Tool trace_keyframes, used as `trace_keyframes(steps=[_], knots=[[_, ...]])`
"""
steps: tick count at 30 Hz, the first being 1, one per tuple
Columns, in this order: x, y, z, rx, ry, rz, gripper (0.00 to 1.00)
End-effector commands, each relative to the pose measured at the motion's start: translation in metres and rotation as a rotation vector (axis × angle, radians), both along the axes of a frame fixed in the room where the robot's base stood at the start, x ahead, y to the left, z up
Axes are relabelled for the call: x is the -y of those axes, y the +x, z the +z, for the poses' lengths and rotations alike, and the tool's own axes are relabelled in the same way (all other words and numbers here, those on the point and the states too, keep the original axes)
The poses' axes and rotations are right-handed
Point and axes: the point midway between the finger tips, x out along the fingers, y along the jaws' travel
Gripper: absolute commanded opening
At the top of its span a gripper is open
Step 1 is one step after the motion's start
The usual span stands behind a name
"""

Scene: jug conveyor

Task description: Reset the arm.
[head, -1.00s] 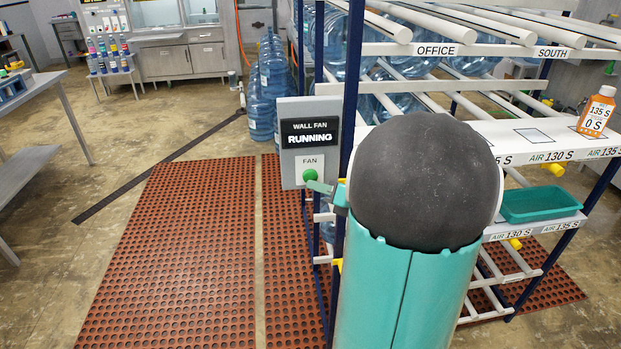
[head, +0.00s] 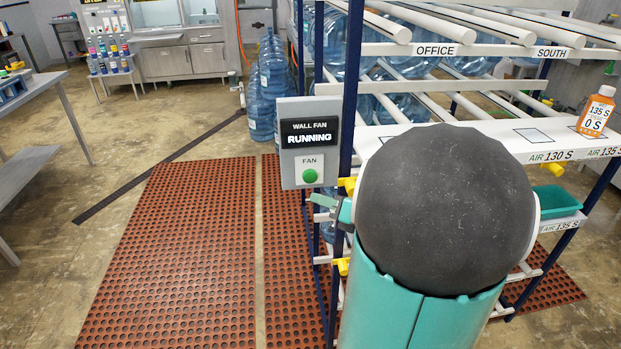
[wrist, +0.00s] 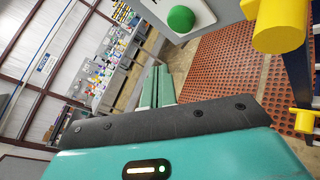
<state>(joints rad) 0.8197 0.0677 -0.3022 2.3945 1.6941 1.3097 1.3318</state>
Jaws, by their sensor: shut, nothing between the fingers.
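My gripper (wrist: 158,86) shows in the wrist view with its two green fingers together and nothing between them. In the head view, my gripper (head: 325,208) is mostly hidden behind my own arm; a finger end shows just below the wall fan panel. The wall fan panel (head: 309,108) reads "RUNNING" and carries a green FAN button (head: 310,176). The green button also shows in the wrist view (wrist: 181,19), apart from the fingers.
A blue-posted rack (head: 349,100) with water jugs (head: 400,108) stands right beside my arm. A yellow fitting (wrist: 279,25) is close in the wrist view. An orange bottle (head: 596,112) and a teal bin (head: 553,200) are at right. The red mat (head: 185,250) at left is clear.

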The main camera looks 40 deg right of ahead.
Motion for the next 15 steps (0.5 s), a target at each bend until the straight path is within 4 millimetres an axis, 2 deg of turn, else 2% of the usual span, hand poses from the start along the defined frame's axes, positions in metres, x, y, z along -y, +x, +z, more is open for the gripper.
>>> trace_keyframes(steps=[12,15], knots=[[-0.001,0.001,0.0,0.0,-0.003,0.005,0.0],[-0.017,0.005,0.003,-0.007,-0.054,0.059,0.0]])
